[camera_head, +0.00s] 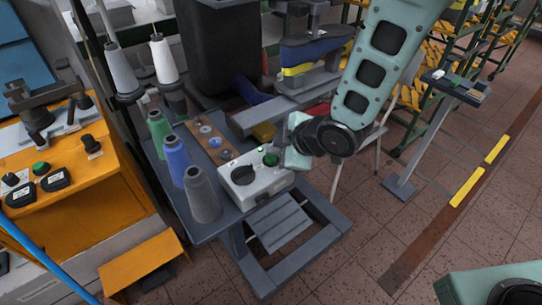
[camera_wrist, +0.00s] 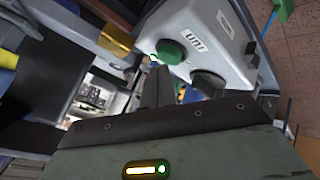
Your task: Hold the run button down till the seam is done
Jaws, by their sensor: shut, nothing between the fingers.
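A pale grey control box (camera_head: 262,188) stands on the blue-grey machine table. It carries a green button (camera_head: 271,159) and a black knob (camera_head: 242,175). My gripper (camera_head: 284,156) is at the box's far right side, close beside the green button; its fingertips are hard to make out there. In the wrist view the green button (camera_wrist: 170,52) lies just beyond my shut, empty fingers (camera_wrist: 158,85), with the black knob (camera_wrist: 208,82) to the right. I cannot tell whether the fingertips touch the button.
Green, blue and grey thread cones (camera_head: 203,195) stand left of the box. A blue and yellow piece (camera_head: 305,62) sits on the machine behind. An orange cabinet (camera_head: 75,190) with other buttons is at left. Floor is open at right, around a grey post stand (camera_head: 425,135).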

